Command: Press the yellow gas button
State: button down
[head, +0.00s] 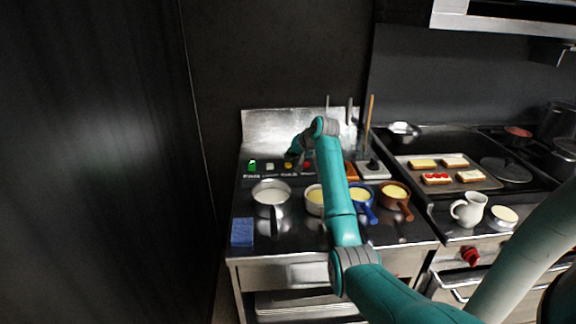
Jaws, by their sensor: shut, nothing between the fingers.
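The yellow gas button (288,166) sits in a row on the dark panel at the back of the left counter. It lies between a pale button (270,166) and a red button (307,165); a green lit button (252,164) is at the left end. My gripper (292,154) is shut and empty, small and dark in the head view. It points down just above and beside the yellow button. I cannot tell whether it touches the button.
A metal pot (270,193), a blue pan (361,198) and a brown pan (396,195) stand in front of the panel. A blue cloth (242,232) lies at the front left. A tray of toasts (446,181) and a white jug (468,209) are to the right.

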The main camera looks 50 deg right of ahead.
aim_at(290, 165)
jog(key=shift+f, duration=0.15)
jog(key=shift+f, duration=0.3)
jog(key=shift+f, duration=0.45)
dwell(0.8)
jog(key=shift+r, duration=0.9)
jog(key=shift+r, duration=2.5)
jog(key=shift+s, duration=0.1)
